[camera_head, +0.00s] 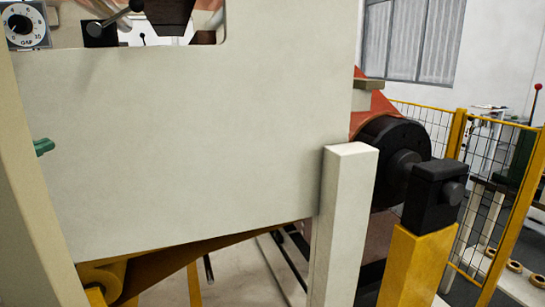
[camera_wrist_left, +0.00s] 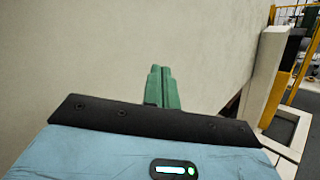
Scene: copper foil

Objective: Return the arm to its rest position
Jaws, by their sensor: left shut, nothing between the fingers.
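My left gripper (camera_head: 43,147) shows in the head view only as small green fingertips at the left edge, in front of the large pale machine panel (camera_head: 190,140). The rest of this arm is hidden or out of the frame there. In the left wrist view, the gripper's two green fingers (camera_wrist_left: 162,88) lie side by side, closed, with nothing between them. They point toward the plain pale panel (camera_wrist_left: 110,60); whether they touch it cannot be told. My right gripper is in neither view.
A dial marked GAP (camera_head: 20,25) and a black-knobbed lever (camera_head: 117,18) are at the upper left. A pale post (camera_head: 343,220), a black roller end (camera_head: 390,160) and a yellow post (camera_head: 415,265) stand right of the panel. Yellow mesh fencing (camera_head: 505,215) is further right.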

